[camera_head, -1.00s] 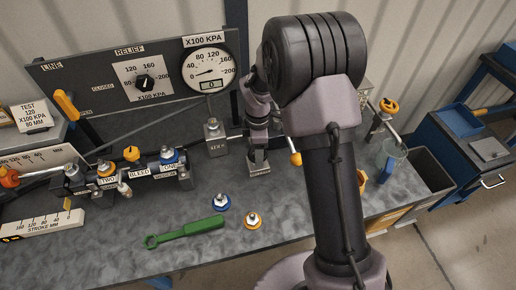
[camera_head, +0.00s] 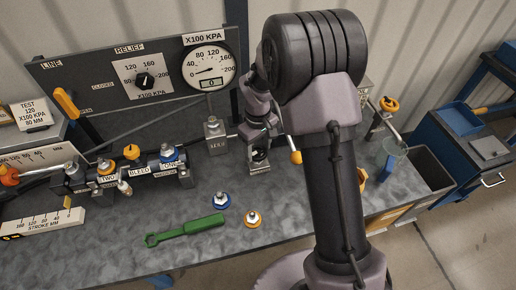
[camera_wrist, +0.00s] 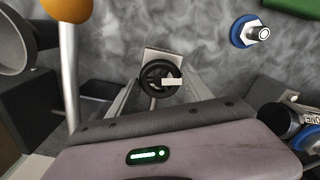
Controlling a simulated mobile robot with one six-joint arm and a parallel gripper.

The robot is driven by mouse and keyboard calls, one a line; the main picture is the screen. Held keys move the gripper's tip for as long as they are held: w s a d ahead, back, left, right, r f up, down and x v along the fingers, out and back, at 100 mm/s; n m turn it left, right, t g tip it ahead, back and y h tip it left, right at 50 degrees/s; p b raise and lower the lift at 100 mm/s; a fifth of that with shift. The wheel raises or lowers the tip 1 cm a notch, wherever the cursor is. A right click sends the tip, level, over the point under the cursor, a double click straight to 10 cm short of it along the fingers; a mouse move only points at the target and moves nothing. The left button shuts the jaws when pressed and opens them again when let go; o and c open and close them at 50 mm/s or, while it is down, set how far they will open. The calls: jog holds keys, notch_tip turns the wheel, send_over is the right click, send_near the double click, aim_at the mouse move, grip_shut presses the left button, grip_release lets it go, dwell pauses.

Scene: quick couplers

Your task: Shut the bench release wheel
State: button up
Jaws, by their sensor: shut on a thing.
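The bench release wheel is a small black spoked wheel (camera_wrist: 160,78) with a pale bar across it, in the middle of the wrist view. It stands on a pale block (camera_head: 260,169) on the bench, beside the left of my arm in the head view. My gripper (camera_wrist: 161,82) is over the wheel, one finger on each side of it, and is shut on it. In the head view my gripper (camera_head: 258,148) partly hides the wheel, and its exact turned position cannot be told.
A round gauge (camera_head: 209,67) and relief panel (camera_head: 146,80) stand behind. A green wrench (camera_head: 185,231), a blue coupler (camera_head: 220,201) and an orange coupler (camera_head: 252,218) lie in front. A manifold (camera_head: 135,172) is left. An orange-knobbed lever (camera_head: 295,157) stands close right.

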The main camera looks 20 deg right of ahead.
jog(key=m+b, duration=0.1)
jog(key=m, duration=0.4)
jog(key=shift+m, duration=0.3)
jog(key=m+b, duration=0.1)
jog(key=m, duration=0.4)
jog(key=shift+a, duration=0.1)
jog(key=m+b, duration=0.1)
jog(key=m, duration=0.4)
jog(key=shift+w+m+b, duration=0.1)
jog(key=shift+m+b, duration=0.25)
jog(key=shift+m, duration=0.05)
jog(key=shift+m+b, duration=0.6)
jog(key=shift+m, duration=1.5)
jog(key=o, duration=1.4)
